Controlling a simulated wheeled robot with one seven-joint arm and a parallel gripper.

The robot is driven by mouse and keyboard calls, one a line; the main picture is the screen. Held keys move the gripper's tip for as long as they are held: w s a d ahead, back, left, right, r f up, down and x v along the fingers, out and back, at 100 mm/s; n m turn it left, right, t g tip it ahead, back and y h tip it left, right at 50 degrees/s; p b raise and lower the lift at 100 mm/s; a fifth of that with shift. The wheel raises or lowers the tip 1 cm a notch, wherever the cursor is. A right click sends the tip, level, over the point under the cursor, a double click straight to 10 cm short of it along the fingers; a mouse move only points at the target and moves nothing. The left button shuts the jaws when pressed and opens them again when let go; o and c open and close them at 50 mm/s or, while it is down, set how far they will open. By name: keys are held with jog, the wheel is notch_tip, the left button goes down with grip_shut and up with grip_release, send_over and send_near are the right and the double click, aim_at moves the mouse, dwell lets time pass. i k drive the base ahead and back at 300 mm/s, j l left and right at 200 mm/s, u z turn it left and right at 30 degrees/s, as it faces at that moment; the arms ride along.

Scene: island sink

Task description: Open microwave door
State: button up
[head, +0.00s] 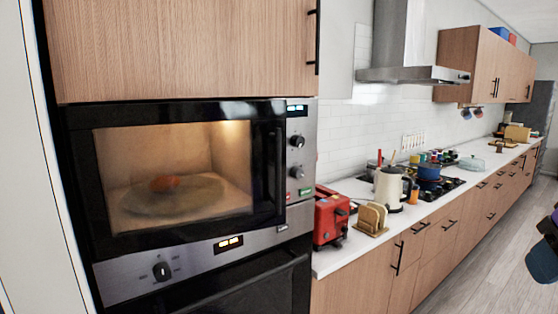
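The microwave (298,212) is built into the tall wooden cabinet at the left of the head view. Its door (185,238) looks shut, with a black frame and a large window. A dark vertical handle (279,165) runs along the door's right side. Through the window, the lit inside shows a round plate (180,196) with a small reddish-orange item on it. A panel with knobs (297,141) is right of the door. I cannot make out my gripper in this view.
An oven (235,290) sits below the microwave. The counter to the right holds a red toaster (330,218), a bread-slice rack (372,219), a cream kettle (390,188) and a stove with pots. Dark objects (545,262) show at the right edge. The floor (490,270) at lower right looks clear.

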aim_at(267, 119)
jog(key=i+j, duration=0.1)
jog(key=j, duration=0.25)
jog(key=j+u, duration=0.2)
jog(key=j+z, duration=0.2)
jog(key=z, duration=0.15)
jog(key=k+j+z, duration=0.1)
jog(key=z, duration=0.3)
jog(key=k+j+z, duration=0.1)
jog(key=j+z, duration=0.25)
